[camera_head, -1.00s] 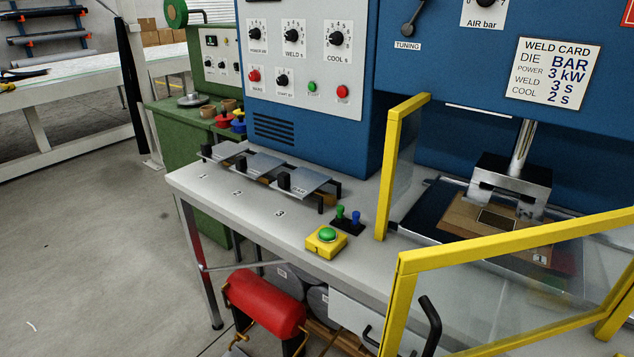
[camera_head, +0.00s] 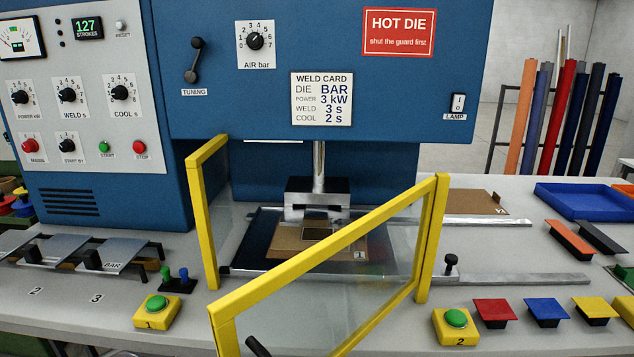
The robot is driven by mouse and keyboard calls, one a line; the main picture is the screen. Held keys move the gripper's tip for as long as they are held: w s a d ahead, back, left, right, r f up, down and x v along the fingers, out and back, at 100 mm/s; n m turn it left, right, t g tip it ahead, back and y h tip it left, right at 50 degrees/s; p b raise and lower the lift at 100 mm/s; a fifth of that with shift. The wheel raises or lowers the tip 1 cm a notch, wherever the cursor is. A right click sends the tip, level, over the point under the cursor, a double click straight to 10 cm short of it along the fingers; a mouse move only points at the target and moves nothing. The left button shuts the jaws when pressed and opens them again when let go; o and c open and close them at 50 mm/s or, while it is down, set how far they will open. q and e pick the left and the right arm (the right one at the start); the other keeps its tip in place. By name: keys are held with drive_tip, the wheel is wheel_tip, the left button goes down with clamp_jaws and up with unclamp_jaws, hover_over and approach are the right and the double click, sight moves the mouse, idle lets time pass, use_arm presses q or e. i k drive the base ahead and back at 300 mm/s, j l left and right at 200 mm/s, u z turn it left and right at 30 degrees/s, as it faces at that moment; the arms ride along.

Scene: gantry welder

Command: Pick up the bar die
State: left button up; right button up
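The bar die is a grey metal plate (camera_head: 128,250) with a black knob and the label BAR on its front edge. It sits on the low die rack at the left of the bench, behind the painted number 3. Two similar plates stand beside it, one in the middle (camera_head: 66,246) and one at the left edge (camera_head: 12,242), which is partly cut off. Neither of my grippers is in view.
A yellow-framed clear guard (camera_head: 325,250) stands in front of the press head (camera_head: 318,196). Button box 2 (camera_head: 456,326) and coloured pieces are further right.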

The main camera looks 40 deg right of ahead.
sight(113, 256)
drive_tip(key=i+j+z, duration=0.1)
drive_tip(key=j, duration=0.25)
drive_tip(key=i+j+z, duration=0.1)
drive_tip(key=i+j, duration=0.2)
drive_tip(key=i+j+z, duration=0.15)
drive_tip(key=j, duration=0.25)
drive_tip(key=i, duration=0.05)
